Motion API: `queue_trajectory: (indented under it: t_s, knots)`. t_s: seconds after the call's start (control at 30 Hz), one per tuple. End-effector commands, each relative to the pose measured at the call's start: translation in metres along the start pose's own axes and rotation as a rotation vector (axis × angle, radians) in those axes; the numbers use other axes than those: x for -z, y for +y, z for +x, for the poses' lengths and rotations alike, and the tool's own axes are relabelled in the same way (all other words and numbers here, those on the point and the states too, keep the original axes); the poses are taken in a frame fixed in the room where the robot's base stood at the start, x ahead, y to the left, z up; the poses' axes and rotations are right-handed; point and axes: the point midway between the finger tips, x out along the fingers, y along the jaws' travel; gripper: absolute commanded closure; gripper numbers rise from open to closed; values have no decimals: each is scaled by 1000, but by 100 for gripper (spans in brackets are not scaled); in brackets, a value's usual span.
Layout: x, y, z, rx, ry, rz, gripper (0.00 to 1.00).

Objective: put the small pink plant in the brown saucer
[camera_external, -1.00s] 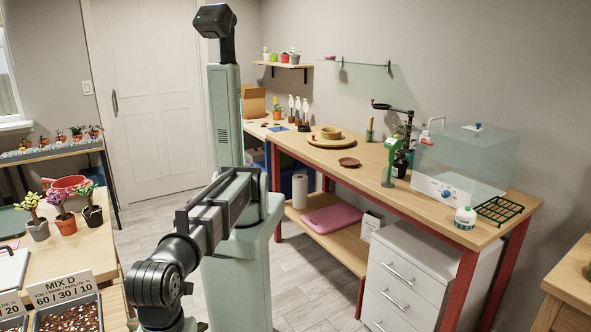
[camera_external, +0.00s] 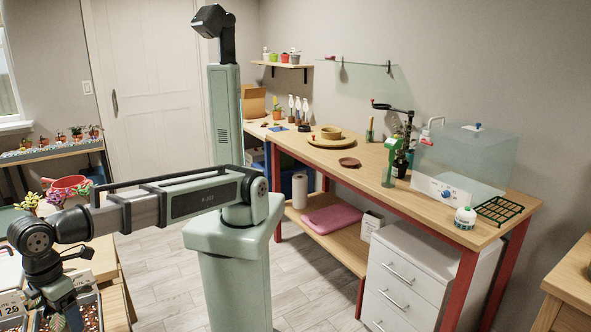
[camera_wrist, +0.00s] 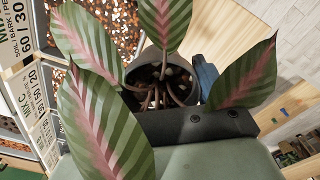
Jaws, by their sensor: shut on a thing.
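A small plant (camera_wrist: 100,55) with broad green leaves striped pink, in a dark grey pot (camera_wrist: 138,75), fills the wrist view. My gripper (camera_external: 70,314) is shut on it. One blue finger shows at the pot's right side in the wrist view; leaves hide the other. In the external view the gripper points down low at the left, over the left table, and the held plant is mostly hidden. The brown saucer (camera_external: 349,162), small and round, lies empty on the long workbench, far to the right of my gripper.
A large tan dish (camera_external: 331,143) holding a bowl stands behind the saucer. Bench top around the saucer is clear.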

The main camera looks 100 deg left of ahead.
Motion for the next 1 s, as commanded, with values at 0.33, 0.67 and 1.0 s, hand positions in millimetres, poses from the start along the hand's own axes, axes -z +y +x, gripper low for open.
queue_trajectory:
  t_s: [0.33, 0.67, 1.0]
  knots:
    - [-23, 102, -6, 0, -1, 171, 55]
    - [-60, 190, -12, 0, 0, 339, 55]
    - [-114, 273, -20, 0, 0, 532, 55]
